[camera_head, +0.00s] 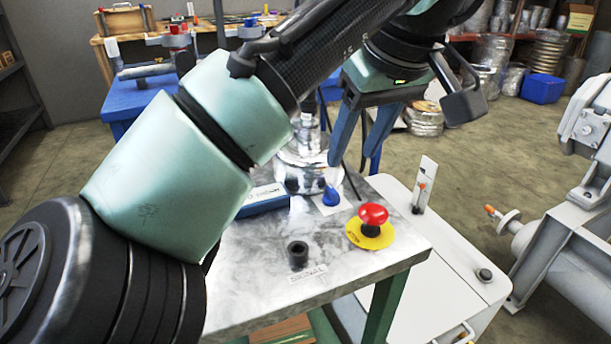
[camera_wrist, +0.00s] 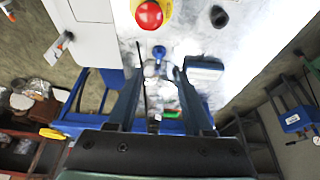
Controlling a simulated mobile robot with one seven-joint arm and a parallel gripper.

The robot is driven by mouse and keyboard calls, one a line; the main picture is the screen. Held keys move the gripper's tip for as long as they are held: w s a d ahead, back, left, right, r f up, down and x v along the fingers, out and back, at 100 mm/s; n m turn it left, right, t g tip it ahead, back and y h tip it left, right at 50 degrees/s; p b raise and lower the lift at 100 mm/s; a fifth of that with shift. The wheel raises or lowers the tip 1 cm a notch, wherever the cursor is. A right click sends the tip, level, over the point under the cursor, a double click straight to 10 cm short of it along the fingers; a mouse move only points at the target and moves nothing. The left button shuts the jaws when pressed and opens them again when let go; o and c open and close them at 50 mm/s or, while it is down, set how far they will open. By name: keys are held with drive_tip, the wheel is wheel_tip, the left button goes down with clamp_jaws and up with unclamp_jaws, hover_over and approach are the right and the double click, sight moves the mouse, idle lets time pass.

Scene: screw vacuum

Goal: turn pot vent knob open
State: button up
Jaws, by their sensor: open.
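A small blue knob (camera_head: 331,196), which looks like the vent knob, sits on a white label plate on the worktable. In the wrist view the blue knob (camera_wrist: 159,52) lies just beyond the fingertips, roughly centred between them. A shiny metal pot (camera_head: 300,155) stands behind it, partly hidden by my arm. My gripper (camera_head: 354,165) is open and empty, its fingers pointing down above and slightly right of the knob, apart from it. In the wrist view both fingers of my gripper (camera_wrist: 158,76) stand apart. The knob's exact turn angle is too small to tell.
A red push button (camera_head: 373,214) on a yellow disc stands right of the knob. A black knob (camera_head: 297,254) is nearer the front. A blue box (camera_head: 263,199) lies to the left. A white cabinet (camera_head: 430,262) adjoins the metal tabletop (camera_head: 245,283) at right.

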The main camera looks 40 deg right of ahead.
sight(335, 193)
drive_tip(key=b+x, duration=0.4)
drive_tip(key=x, duration=0.6)
drive_tip(key=shift+w+r, duration=0.1)
drive_tip(key=shift+c, duration=0.2)
clamp_jaws()
